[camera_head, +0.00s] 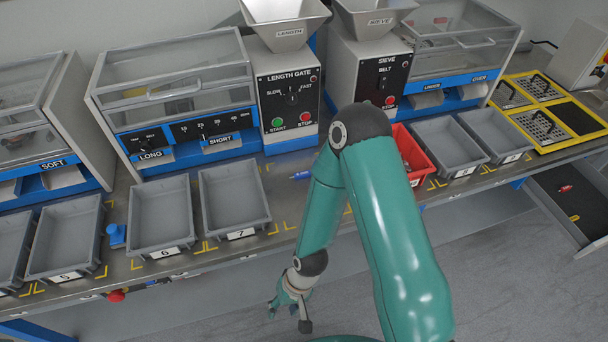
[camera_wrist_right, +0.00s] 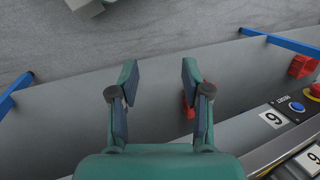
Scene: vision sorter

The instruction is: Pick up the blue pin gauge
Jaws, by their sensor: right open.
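A small blue pin (camera_head: 300,176), which looks like the blue pin gauge, lies on the dark bench top between the tray numbered 7 and my right arm. It is too small to see in detail. My right gripper (camera_head: 288,312) hangs below and in front of the bench edge, well apart from the pin. In the right wrist view its two fingers (camera_wrist_right: 160,72) are spread with nothing between them. The pin does not show in that view. My left gripper is not in view.
Grey trays 6 (camera_head: 165,250) and 7 (camera_head: 240,232) stand left of the pin. A red tray (camera_head: 424,168) stands to its right, partly behind my arm. The length gate (camera_head: 290,100) and sieve (camera_head: 385,85) machines stand behind. An open drawer (camera_head: 590,215) juts out at right.

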